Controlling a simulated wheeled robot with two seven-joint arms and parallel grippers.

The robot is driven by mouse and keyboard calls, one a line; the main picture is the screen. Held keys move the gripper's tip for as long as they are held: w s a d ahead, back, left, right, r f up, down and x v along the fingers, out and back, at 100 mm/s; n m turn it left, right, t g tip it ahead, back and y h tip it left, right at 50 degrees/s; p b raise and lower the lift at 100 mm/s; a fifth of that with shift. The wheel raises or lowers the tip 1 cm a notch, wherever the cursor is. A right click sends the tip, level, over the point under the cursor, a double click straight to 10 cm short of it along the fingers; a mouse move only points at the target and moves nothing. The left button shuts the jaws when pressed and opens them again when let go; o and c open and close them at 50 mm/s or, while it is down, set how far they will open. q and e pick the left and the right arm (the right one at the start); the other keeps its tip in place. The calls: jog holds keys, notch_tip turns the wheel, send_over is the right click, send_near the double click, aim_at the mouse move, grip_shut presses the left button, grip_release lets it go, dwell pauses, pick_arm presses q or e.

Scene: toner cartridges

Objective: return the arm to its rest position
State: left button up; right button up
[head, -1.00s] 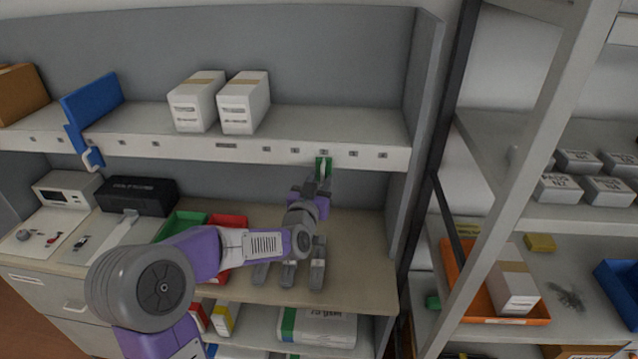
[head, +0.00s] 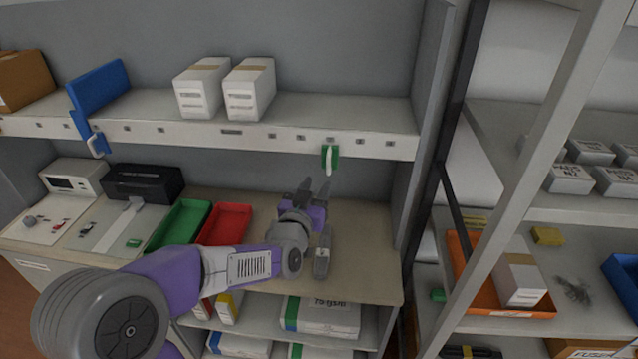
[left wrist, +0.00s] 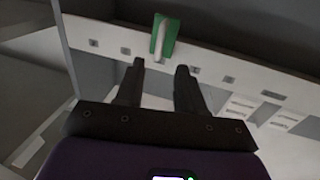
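My left arm comes in from the left in the head view. Its gripper (head: 313,187) is over the counter, below the upper shelf's front edge. A green tag with a white handle-like strip (head: 330,159) hangs on the shelf edge, just beyond and above the fingertips. My right gripper is not in view.
The upper shelf (head: 380,146) overhangs the counter and carries two white boxes (head: 250,92). A green tray (head: 180,226) and a red tray (head: 226,223) lie left of the gripper. A grey stapler-like object (head: 322,252) lies beside the arm. A shelf upright (head: 420,120) stands at right.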

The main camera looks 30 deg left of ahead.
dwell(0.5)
pick_arm(q)
jog(key=s+d+f+g+h, duration=0.1)
jog(key=d+f+g, duration=0.1)
jog(key=f, duration=0.8)
jog(key=s+d+f+g+h+b, duration=0.1)
jog(key=d+f, duration=0.4)
jog(key=f, duration=0.5)
jog(key=s+d+f+g+h, duration=0.1)
jog(key=d+f+g+h, duration=0.2)
jog(key=f, duration=0.8)
jog(key=shift+s+d+g, duration=0.25)
jog(key=shift+d+g, duration=0.25)
jog(key=shift+g, duration=0.6)
jog(key=s+d+f+g+h, duration=0.1)
jog(key=s+d+f+g, duration=0.3)
jog(key=s+f, duration=0.5)
jog(key=s+d+f+g+h+b, duration=0.1)
jog(key=s+d+f+g, duration=0.4)
jog(key=s+f, duration=0.4)
jog(key=shift+s+d+f+h+b, duration=0.35)
jog(key=shift+s+d, duration=0.2)
jog(key=shift+s, duration=0.65)
